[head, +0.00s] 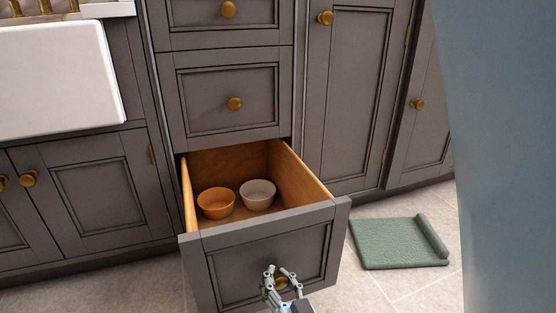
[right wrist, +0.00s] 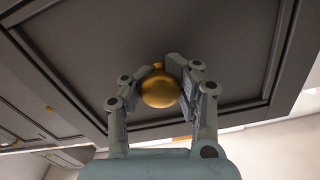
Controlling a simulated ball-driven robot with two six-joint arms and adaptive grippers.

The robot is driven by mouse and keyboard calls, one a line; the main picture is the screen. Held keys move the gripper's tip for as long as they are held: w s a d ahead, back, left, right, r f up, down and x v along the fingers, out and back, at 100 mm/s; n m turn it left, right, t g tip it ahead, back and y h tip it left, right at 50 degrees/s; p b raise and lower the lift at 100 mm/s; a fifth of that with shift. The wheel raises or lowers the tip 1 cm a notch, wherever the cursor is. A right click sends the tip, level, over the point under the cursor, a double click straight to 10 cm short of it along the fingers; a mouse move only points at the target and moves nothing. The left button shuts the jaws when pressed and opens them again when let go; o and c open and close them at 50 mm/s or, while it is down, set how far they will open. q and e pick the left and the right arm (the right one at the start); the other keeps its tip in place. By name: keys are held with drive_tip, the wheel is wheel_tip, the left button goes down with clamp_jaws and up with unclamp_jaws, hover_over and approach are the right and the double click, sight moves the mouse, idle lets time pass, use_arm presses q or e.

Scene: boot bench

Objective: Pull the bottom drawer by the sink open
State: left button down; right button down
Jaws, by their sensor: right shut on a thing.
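The bottom drawer (head: 262,265) beside the sink is pulled well out of its grey cabinet. Its wooden inside shows an orange bowl (head: 216,202) and a white bowl (head: 258,194) standing side by side. My right gripper (head: 281,272) is at the drawer's front, shut on its brass knob. In the right wrist view the knob (right wrist: 160,90) sits between the two fingers, against the dark drawer front (right wrist: 230,45). My left gripper is not in view.
The white sink (head: 60,80) is at the upper left. The closed drawer above has a brass knob (head: 235,103). A green mat (head: 395,243) with one rolled edge lies on the tiled floor to the right of the open drawer. Closed cupboard doors (head: 350,90) stand at the right.

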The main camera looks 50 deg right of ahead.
idle(0.3)
drive_tip(key=c, duration=0.9)
unclamp_jaws()
wheel_tip(320, 180, up, 10)
drive_tip(key=shift+f, duration=0.1)
idle(0.3)
